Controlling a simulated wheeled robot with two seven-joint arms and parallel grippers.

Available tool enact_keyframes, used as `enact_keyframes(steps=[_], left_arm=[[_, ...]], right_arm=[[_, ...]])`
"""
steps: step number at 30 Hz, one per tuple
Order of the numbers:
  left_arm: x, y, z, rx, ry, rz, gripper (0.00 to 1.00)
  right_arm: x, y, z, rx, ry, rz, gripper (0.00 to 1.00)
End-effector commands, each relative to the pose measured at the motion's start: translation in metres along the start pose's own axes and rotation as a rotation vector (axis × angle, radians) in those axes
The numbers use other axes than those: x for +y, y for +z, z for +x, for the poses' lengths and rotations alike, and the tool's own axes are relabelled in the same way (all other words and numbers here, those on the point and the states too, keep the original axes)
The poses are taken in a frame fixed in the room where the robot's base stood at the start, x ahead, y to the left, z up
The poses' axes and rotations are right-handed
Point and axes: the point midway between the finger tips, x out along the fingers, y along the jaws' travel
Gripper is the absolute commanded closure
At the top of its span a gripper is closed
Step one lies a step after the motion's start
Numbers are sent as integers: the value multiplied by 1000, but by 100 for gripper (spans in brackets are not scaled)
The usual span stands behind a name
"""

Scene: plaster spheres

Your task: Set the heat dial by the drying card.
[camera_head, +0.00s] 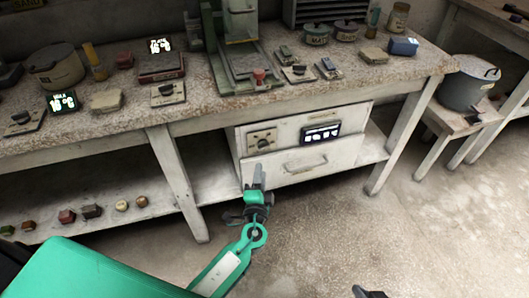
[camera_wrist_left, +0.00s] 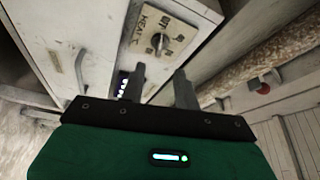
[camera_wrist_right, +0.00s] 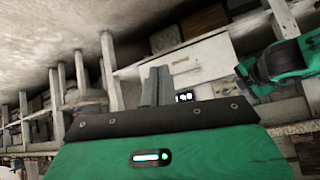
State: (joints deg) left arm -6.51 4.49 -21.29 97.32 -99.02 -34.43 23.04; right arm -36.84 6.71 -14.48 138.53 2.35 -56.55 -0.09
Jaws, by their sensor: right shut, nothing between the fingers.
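The heat dial (camera_head: 262,142) is a dark knob on a pale plate at the upper left of the white cabinet front. It shows with the word HEAT beside it in the left wrist view (camera_wrist_left: 157,42); its exact setting is too small to tell. My left gripper (camera_head: 257,172) is open just in front of and below the dial, its fingers apart and empty (camera_wrist_left: 160,82). I cannot make out a card labelled as the drying card; a dark panel with white symbols (camera_head: 320,133) is right of the dial. My right gripper (camera_wrist_right: 156,72) is shut and empty, away from the cabinet.
The cabinet's drawer handle (camera_head: 305,164) lies below the panel. The workbench (camera_head: 215,112) above carries other dials, a display reading 16 °C (camera_head: 62,101) and pots. Bench legs (camera_head: 176,180) flank the cabinet. The floor in front is clear.

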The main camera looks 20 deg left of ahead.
Motion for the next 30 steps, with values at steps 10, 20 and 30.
enact_keyframes(steps=[10,20,30], left_arm=[[0,0,67,-1,0,-2,68],[1,0,88,0,2,0,68],[1,0,88,0,2,0,92]], right_arm=[[9,4,-8,-70,23,3,100],[11,6,-9,-85,29,4,100],[11,6,-9,-85,29,4,100]])
